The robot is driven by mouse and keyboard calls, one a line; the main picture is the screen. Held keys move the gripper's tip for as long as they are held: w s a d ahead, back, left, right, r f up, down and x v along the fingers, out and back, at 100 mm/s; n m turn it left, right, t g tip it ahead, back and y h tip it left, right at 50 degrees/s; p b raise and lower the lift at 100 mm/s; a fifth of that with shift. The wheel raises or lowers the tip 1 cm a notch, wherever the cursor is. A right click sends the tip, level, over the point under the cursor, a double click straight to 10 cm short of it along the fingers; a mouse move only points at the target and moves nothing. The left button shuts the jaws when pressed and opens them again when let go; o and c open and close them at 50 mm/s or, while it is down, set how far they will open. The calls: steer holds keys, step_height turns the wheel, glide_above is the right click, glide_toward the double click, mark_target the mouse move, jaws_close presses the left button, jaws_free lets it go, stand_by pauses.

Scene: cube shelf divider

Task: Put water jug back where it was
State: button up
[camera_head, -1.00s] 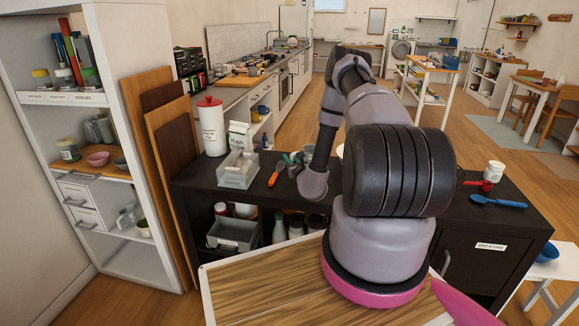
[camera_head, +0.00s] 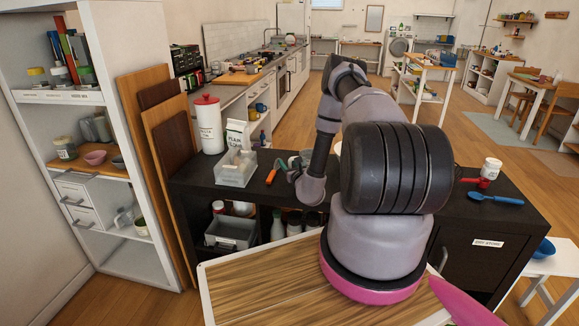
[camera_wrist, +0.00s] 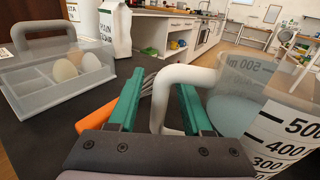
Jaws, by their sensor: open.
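The water jug (camera_wrist: 245,105) is a clear measuring jug with a white handle and black volume marks. It stands at the right of the wrist view, with what looks like pale blue water inside. My gripper (camera_wrist: 158,82) is open, with its two green fingers on either side of the jug's handle (camera_wrist: 185,74). I cannot tell whether a finger touches the handle. In the head view my arm hides most of the jug.
A clear egg box (camera_wrist: 60,85) and a flour bag (camera_wrist: 115,30) stand left of my gripper on the dark counter (camera_head: 400,190). An orange-handled tool (camera_head: 275,172) lies close by. A blue spoon (camera_head: 495,198) lies at the right.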

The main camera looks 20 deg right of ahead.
steer(key=s, duration=1.2)
steer(key=shift+a+r, duration=0.15)
steer(key=w+a+r+n+t+y, duration=0.1)
steer(key=w+a+r+n+y, duration=0.15)
steer(key=r, duration=0.25)
steer(key=w+a+r+n+y, duration=0.1)
steer(key=a+r+y, duration=0.2)
steer(key=r, duration=0.2)
steer(key=s+a+r+n+g+y, duration=0.3)
steer(key=a+r+n+g+y, duration=0.4)
steer(key=r, duration=0.4)
steer(key=s+a+r+n+g+y, duration=0.4)
steer(key=a+r+n+g+y, duration=0.15)
steer(key=a+r+n, duration=0.45)
steer(key=s+a+r+n+g+h, duration=0.1)
steer(key=s+r+n+g+h, duration=0.25)
steer(key=s, duration=0.45)
steer(key=s+a+r+n+g+h, duration=0.1)
steer(key=s+r+n+g+h, duration=0.3)
steer(key=s, duration=0.3)
steer(key=s+d+r+n+t+h, duration=0.4)
steer(key=s+d+r+t+h, duration=0.4)
steer(key=d+r, duration=0.1)
steer(key=shift+s+d+r, duration=0.25)
steer(key=shift+d+r, duration=0.05)
steer(key=shift+d, duration=0.5)
